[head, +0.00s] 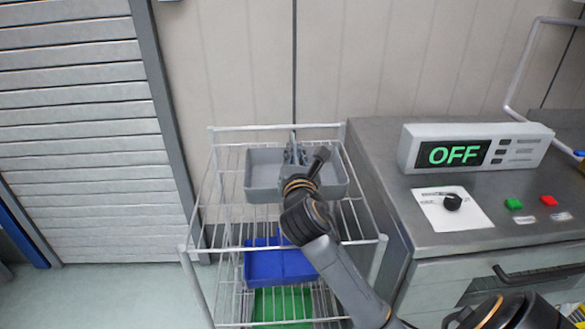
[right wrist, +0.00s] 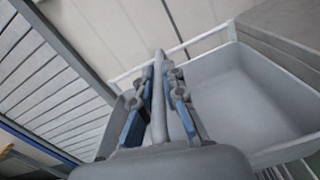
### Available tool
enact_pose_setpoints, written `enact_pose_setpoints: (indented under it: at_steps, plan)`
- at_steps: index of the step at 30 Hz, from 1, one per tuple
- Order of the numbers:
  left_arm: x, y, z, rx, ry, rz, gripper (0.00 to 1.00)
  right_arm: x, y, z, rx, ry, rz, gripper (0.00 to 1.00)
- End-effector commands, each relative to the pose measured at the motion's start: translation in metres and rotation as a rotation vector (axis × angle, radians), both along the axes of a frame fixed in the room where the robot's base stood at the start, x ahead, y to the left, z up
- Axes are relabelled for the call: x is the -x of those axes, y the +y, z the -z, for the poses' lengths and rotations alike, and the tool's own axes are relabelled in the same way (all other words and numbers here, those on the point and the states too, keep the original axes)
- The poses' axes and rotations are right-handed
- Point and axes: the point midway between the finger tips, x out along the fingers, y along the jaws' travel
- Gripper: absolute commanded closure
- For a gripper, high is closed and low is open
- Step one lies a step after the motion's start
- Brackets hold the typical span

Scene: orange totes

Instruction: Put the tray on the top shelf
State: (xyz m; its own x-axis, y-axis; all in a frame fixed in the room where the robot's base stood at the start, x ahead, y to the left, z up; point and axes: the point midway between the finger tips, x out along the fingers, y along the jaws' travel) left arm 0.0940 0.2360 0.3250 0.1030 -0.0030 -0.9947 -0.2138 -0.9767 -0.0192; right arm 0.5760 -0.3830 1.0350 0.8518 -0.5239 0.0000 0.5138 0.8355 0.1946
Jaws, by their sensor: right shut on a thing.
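The grey tray (head: 262,172) has two compartments and sits at the top shelf (head: 226,222) of a white wire rack. Whether it rests fully on the wires cannot be told. My right gripper (head: 293,152) is over the tray's middle, shut on its central divider. In the right wrist view, the gripper's two blue-padded fingers (right wrist: 158,100) stand on either side of the divider, and the tray (right wrist: 255,95) spreads to the right. My left gripper is not in view.
A blue tray (head: 262,266) and a green tray (head: 282,304) sit on lower shelves. A metal counter (head: 390,160) with a display reading OFF (head: 475,150) stands close on the rack's right. Open floor (head: 110,295) lies to the left, below a slatted shutter (head: 85,130).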

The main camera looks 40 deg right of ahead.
Motion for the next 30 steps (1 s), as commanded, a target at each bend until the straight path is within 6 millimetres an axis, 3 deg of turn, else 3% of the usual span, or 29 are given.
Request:
enact_pose_setpoints:
  at_steps: [6,19,20,23,30]
  plan:
    - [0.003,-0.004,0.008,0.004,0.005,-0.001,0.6,-0.004,0.003,0.033,-0.003,0.003,-0.001,1.0]
    - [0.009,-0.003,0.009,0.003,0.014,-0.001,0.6,-0.004,0.003,0.039,0.0,0.001,-0.001,1.0]
    - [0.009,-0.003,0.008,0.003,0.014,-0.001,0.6,-0.004,0.003,0.04,0.0,0.002,0.0,0.86]
    - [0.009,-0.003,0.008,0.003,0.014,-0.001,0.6,-0.004,0.003,0.039,0.0,0.002,0.0,0.67]
    - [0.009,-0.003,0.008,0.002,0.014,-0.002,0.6,-0.004,0.003,0.039,-0.001,0.002,0.0,0.67]
